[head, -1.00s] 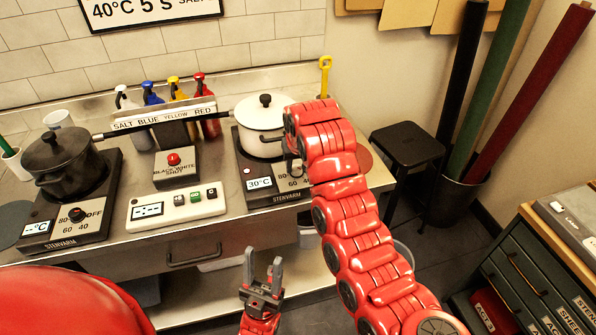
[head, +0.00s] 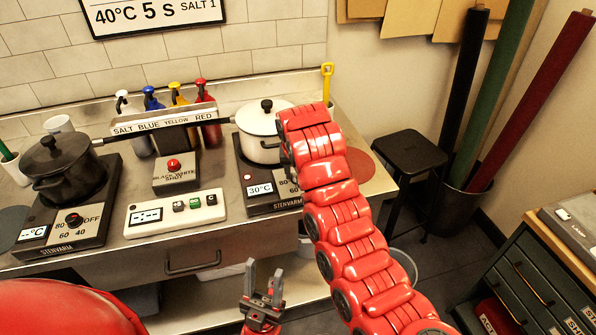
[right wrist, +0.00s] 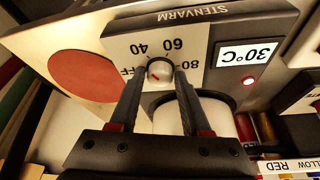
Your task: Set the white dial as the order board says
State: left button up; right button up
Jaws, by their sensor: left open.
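The order board (head: 152,14) reads 40°C, 5 s and SALT 1; its top is cut off. The white pot (head: 259,128) stands on the right hot plate (head: 242,180), whose display (head: 259,190) reads 30°C. The white dial (right wrist: 160,72) sits on this plate's panel among OFF, 40, 60 and 80, with a red mark toward its lower left. My right gripper (right wrist: 160,78) has a finger on each side of the dial, with slight gaps showing; the arm hides it in the head view. My left gripper (head: 262,285) is open and empty before the counter.
A button box (head: 174,176) and timer panel (head: 175,213) lie between the plates. A red disc (right wrist: 83,77) lies beside the right plate. A black stool (head: 408,152) stands right.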

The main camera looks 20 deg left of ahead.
jog(key=shift+o, duration=1.2)
jog(key=shift+r, duration=0.1)
jog(key=shift+r, duration=0.35)
jog(key=p+v, duration=0.1)
jog(key=v, duration=1.5)
jog(key=shift+s+r+p, duration=0.25)
jog(key=shift+p, duration=0.1)
